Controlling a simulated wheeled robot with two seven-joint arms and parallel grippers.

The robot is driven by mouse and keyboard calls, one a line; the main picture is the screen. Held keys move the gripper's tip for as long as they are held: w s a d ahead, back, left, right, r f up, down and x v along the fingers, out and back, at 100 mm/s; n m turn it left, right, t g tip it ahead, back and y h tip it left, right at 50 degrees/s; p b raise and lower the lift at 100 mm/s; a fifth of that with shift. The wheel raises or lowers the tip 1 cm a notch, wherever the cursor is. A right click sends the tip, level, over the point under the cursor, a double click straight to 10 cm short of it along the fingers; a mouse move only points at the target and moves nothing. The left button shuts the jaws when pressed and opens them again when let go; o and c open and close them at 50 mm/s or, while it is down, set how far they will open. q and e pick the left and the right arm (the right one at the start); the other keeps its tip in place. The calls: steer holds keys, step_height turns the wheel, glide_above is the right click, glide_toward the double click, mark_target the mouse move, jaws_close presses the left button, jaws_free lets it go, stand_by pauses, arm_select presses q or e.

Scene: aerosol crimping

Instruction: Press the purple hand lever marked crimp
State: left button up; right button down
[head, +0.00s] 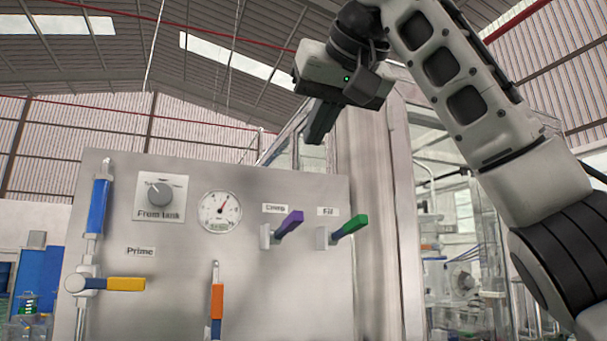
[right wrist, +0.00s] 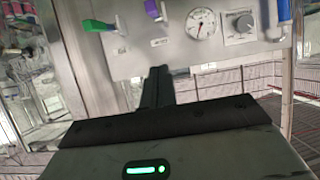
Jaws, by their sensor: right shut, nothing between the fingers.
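The purple hand lever (head: 289,224) sits on the grey metal panel (head: 170,310) under a small label that reads like "Crimp" (head: 275,208). It points up and to the right from its pale mount. It also shows at the top of the right wrist view (right wrist: 154,10), partly cut off by the frame edge. My right gripper (head: 318,128) is above the panel's top edge, up and to the right of the purple lever and apart from it. Its fingers are shut and empty, and they show in the right wrist view (right wrist: 156,88). My left gripper is not in view.
A green lever (head: 352,225) labelled "Fil" stands close to the right of the purple one. A gauge (head: 220,211), a knob (head: 159,195), a blue handle (head: 98,206), a yellow handle (head: 126,284) and an orange handle (head: 217,302) are to the left. A glass-walled machine stands at right.

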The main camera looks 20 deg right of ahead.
steer(key=p, duration=0.2)
glide_above(296, 212)
steer(key=w, duration=0.2)
steer(key=f, duration=0.4)
steer(key=shift+d+f, duration=0.15)
steer(key=shift+d, duration=0.1)
steer(key=shift+s+f, duration=0.15)
steer(key=shift+f, duration=0.45)
steer(key=shift+s+f, duration=0.15)
steer(key=shift+f, duration=0.4)
steer(key=shift+s+f, duration=0.25)
steer(key=shift+f, duration=0.6)
